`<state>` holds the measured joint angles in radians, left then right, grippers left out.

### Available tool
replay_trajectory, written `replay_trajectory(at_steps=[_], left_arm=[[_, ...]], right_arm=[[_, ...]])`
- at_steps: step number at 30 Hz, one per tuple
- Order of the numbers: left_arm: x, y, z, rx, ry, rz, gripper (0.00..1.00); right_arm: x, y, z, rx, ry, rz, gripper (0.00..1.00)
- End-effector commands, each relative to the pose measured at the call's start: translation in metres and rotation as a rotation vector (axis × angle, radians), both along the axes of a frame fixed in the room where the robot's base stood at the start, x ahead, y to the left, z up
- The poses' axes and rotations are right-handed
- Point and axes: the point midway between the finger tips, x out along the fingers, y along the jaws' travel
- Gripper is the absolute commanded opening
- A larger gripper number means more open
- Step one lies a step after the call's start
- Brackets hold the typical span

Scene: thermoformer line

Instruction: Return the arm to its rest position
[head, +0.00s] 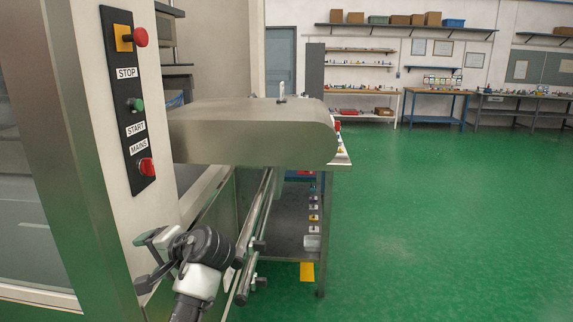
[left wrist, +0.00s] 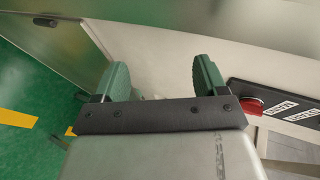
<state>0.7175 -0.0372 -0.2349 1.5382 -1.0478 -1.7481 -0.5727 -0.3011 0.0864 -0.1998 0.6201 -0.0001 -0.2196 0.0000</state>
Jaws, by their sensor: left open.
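My left arm reaches up from the bottom of the head view, and its gripper (head: 146,262) is beside the machine's cream front post, below the control panel (head: 130,104). In the left wrist view the two green fingers of this gripper (left wrist: 162,78) stand wide apart. Nothing is between them, and the pale machine wall lies beyond. My right gripper is in neither view.
A rounded metal housing (head: 255,133) juts out above metal rails (head: 256,230) close to my arm. Green floor (head: 450,220) on the right is clear.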

Motion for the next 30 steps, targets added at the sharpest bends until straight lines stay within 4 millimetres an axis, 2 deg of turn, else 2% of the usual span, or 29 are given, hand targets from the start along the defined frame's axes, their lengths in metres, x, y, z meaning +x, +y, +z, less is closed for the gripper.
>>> replay_trajectory(at_steps=[1, 3, 6, 8, 9, 12, 15, 18, 24, 30], left_arm=[[-0.015, 0.002, -0.040, -0.065, 0.015, -0.026, 0.72], [-0.039, 0.000, -0.086, -0.171, 0.019, -0.061, 0.72], [-0.080, -0.004, -0.143, -0.324, 0.027, -0.099, 0.72], [-0.108, -0.008, -0.171, -0.418, 0.029, -0.113, 0.72], [-0.128, -0.011, -0.188, -0.480, 0.033, -0.118, 0.72], [-0.178, -0.021, -0.220, -0.632, 0.042, -0.126, 0.72], [-0.219, -0.030, -0.236, -0.752, 0.050, -0.121, 0.72], [-0.250, -0.038, -0.243, -0.842, 0.056, -0.114, 0.72], [-0.298, -0.050, -0.247, -0.979, 0.073, -0.093, 0.72], [-0.336, -0.062, -0.243, -1.090, 0.089, -0.068, 0.72]], right_arm=[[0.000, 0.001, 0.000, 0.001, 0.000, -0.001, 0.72], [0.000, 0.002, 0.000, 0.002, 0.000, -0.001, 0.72], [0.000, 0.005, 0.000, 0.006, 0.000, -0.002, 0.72], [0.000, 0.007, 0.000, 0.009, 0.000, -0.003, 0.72], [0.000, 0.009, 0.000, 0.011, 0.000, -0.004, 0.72], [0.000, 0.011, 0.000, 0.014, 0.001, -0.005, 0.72], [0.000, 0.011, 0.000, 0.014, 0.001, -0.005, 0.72], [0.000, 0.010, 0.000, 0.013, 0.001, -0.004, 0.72], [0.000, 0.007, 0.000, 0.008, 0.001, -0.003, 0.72], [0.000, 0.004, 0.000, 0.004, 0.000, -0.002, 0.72]])
